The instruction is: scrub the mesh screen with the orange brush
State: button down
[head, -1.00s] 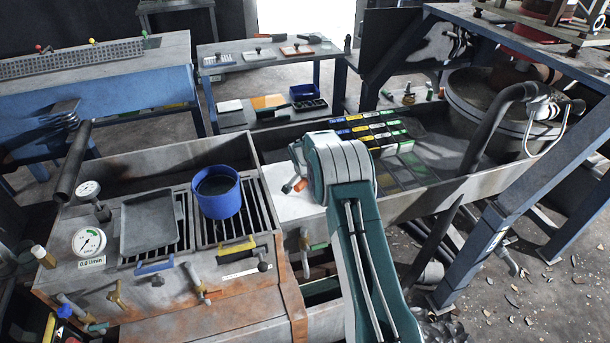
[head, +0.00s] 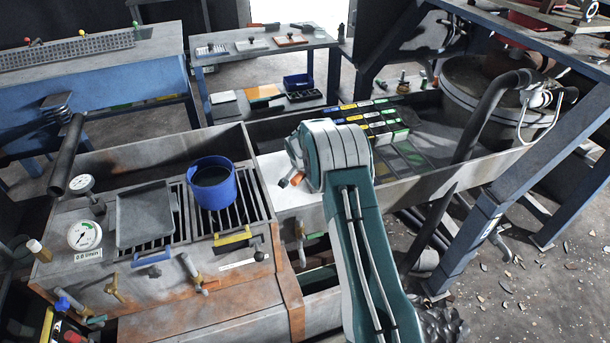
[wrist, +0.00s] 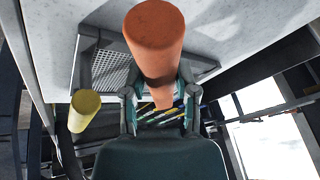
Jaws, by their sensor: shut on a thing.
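My gripper (wrist: 160,95) is shut on the orange brush (wrist: 155,35), whose thick round handle rises between the fingers toward the wrist camera. Its bristles are hidden. A bit of orange, likely the brush handle (head: 297,179), shows left of my arm's teal elbow in the head view. A grey-framed mesh screen (wrist: 108,68) lies on a pale speckled surface beyond my fingers in the wrist view. The brush and fingers cover part of it, and I cannot tell whether the brush touches it. I cannot make out the mesh in the head view.
A blue pot (head: 212,183) and a grey tray (head: 146,213) sit on the slotted box at left. Several labelled blocks (head: 372,120) stand in the long trough behind my arm. A dark pipe (head: 486,115) and blue steel frame (head: 480,225) stand at right. A yellow knob (wrist: 84,108) is near my gripper.

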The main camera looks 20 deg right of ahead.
jog(key=shift+w+a, duration=0.1)
jog(key=shift+w, duration=2.55)
jog(key=shift+r, duration=0.1)
